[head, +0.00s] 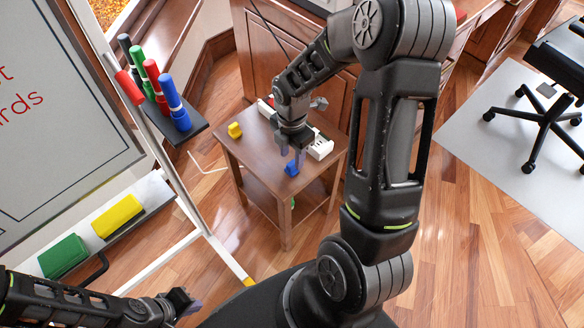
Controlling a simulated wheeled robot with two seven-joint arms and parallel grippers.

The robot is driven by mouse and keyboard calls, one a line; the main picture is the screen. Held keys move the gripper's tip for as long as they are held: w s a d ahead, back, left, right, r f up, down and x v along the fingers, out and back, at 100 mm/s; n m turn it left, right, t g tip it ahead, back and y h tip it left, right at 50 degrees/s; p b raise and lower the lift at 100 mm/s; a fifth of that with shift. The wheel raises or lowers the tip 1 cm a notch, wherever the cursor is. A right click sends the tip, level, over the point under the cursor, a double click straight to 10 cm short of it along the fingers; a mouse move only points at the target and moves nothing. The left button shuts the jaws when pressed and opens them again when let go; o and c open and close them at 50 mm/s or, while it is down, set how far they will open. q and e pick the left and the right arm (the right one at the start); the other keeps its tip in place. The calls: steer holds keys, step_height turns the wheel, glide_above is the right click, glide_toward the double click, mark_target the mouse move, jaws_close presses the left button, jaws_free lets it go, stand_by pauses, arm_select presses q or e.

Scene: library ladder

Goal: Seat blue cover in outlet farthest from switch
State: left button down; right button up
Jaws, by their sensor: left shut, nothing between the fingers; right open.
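The blue cover (291,168) is near the front edge of the small brown wooden table. My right gripper (293,153) is open, pointing down just above it, its fingers close to the cover; I cannot tell whether they touch it. A white power strip (320,149) lies on the table, partly hidden behind my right gripper and wrist. A small red part (269,102) shows at its far left end; I cannot tell whether it is the switch. The outlets are too small and covered to make out. My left gripper (187,303) is shut and empty at the lower left, away from the table.
A yellow cover (235,130) sits on the left of the table (258,155). A small green object (293,203) shows below the table's front edge. A whiteboard (60,110) on a stand, with markers and erasers, is at the left. An office chair (550,110) stands right.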

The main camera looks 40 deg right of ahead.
mark_target(292, 168)
step_height(292, 168, down, 3)
steer(key=shift+r, duration=0.15)
steer(key=shift+c, duration=0.2)
stand_by(0.3)
jaws_close()
stand_by(0.4)
